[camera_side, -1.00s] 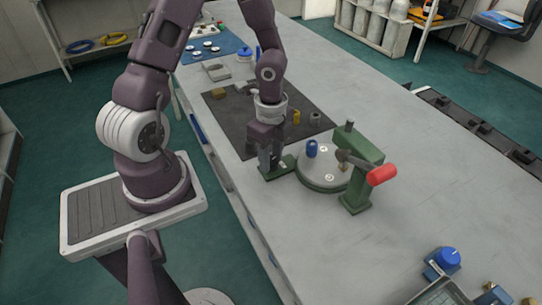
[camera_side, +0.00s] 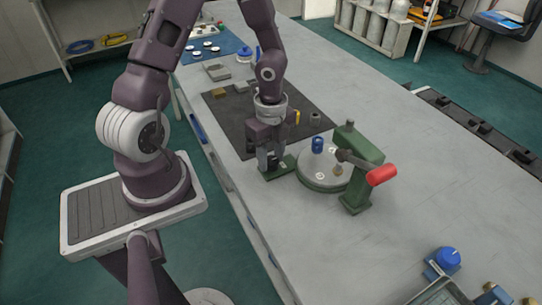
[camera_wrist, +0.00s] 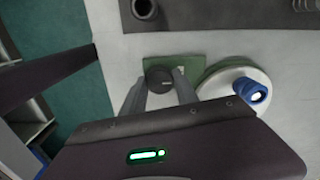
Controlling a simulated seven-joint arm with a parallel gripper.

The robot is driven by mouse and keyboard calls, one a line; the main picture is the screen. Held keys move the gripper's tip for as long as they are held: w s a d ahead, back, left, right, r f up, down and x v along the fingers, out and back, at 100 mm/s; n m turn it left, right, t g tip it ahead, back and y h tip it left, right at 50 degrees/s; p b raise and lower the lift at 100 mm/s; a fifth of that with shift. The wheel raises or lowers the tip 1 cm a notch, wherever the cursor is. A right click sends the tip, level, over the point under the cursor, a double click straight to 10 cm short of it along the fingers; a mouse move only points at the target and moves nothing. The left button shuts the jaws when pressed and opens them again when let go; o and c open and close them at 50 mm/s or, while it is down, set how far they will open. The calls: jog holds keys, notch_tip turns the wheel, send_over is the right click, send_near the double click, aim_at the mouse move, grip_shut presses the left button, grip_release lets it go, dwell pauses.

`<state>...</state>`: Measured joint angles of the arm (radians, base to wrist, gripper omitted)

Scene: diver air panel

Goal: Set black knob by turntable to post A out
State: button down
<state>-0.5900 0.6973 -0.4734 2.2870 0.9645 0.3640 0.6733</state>
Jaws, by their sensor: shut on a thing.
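The black knob (camera_wrist: 160,78) sits on a green base plate (camera_wrist: 185,68) beside the turntable. My gripper (camera_wrist: 161,92) is shut on the knob, one finger on each side; in the side view my gripper (camera_side: 271,163) is low over the plate and mostly covers the knob. The turntable (camera_side: 323,183) is a pale round disc with a green rim, just right of my gripper; it also shows in the wrist view (camera_wrist: 215,88). A blue post (camera_side: 317,145) stands on its far-left side, and a brass post (camera_side: 338,169) near its front right. The post letters are unreadable.
A green stand (camera_side: 358,190) with a red handle (camera_side: 381,175) rises at the turntable's right. A dark mat (camera_side: 232,125) with small parts lies behind my gripper. A blue-knobbed box (camera_side: 446,262) is at lower right. The bench between is clear.

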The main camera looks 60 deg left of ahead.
aim_at(271, 160)
jog(key=c, duration=0.9)
grip_release()
jog(key=shift+c, duration=0.2)
notch_tip(271, 160, up, 7)
jog(key=shift+r, duration=0.1)
jog(key=s+d+r+n+t, duration=0.2)
jog(key=s+d+r+n, duration=0.2)
jog(key=r+n, duration=0.4)
jog(key=s+d+r+n+t, duration=0.3)
jog(key=s+r+n, duration=0.4)
jog(key=r, duration=0.3)
jog(key=shift+s+d+r+n+t, duration=0.2)
jog(key=shift+s+d+n+t, duration=0.1)
jog(key=shift+d+n, duration=0.25)
